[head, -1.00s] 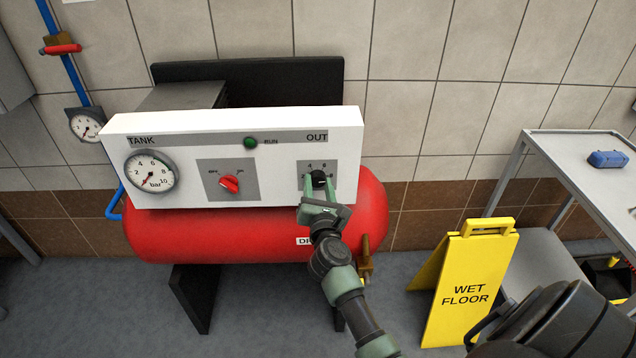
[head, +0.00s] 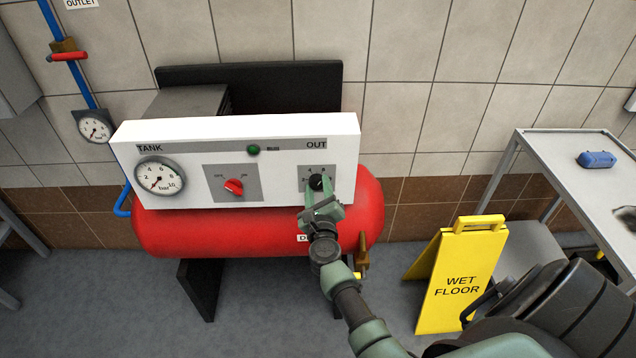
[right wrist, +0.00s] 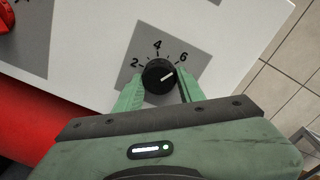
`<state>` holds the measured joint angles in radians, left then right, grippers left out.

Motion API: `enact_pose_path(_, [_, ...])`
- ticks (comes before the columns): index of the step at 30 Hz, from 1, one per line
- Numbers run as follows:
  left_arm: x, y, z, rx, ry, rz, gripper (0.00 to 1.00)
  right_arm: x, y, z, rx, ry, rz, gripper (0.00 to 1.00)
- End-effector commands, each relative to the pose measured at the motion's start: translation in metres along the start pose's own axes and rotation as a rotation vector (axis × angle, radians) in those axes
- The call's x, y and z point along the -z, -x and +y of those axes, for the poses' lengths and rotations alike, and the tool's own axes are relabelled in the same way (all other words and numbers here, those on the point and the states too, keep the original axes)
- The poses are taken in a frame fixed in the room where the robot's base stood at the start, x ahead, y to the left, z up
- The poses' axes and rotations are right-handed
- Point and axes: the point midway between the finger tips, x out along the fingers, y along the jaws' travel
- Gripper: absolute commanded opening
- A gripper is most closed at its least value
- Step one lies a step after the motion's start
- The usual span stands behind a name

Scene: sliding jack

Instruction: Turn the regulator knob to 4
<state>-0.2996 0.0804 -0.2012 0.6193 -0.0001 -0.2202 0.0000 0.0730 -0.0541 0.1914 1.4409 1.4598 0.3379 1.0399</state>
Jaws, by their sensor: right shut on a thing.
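The regulator knob (head: 315,182) is small, round and black, on a grey plate under OUT at the right end of the white panel (head: 280,132). In the right wrist view the knob (right wrist: 158,73) has a white pointer line toward the right and slightly up, past the 6 mark. Marks 2, 4 and 6 are visible around it; the area beyond 6 is partly covered by a finger. My right gripper (right wrist: 160,88) is shut on the knob, one green finger on each side. It also shows in the head view (head: 318,190). My left gripper is out of view.
The panel also bears a TANK gauge (head: 160,176), a red selector switch (head: 234,187) and a green RUN lamp (head: 253,149). A red tank (head: 190,233) lies below. A yellow wet-floor sign (head: 461,280) and a grey cart (head: 570,150) stand at the right.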

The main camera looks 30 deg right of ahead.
Motion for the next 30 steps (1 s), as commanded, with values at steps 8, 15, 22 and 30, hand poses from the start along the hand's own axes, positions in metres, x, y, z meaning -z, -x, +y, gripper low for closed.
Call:
enact_pose_path(8, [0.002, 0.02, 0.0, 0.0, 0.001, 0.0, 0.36, -0.002, 0.001, -0.001, 0.003, 0.264, 0.016, 0.0])
enact_pose_path(15, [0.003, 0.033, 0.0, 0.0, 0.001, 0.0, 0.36, -0.002, 0.001, 0.0, 0.009, 0.491, 0.028, 0.0])
enact_pose_path(22, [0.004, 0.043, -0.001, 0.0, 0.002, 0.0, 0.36, -0.002, 0.001, 0.0, 0.014, 0.701, 0.038, 0.0])
enact_pose_path(30, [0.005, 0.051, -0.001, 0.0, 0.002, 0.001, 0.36, -0.002, 0.001, 0.001, 0.018, 0.898, 0.048, 0.0])
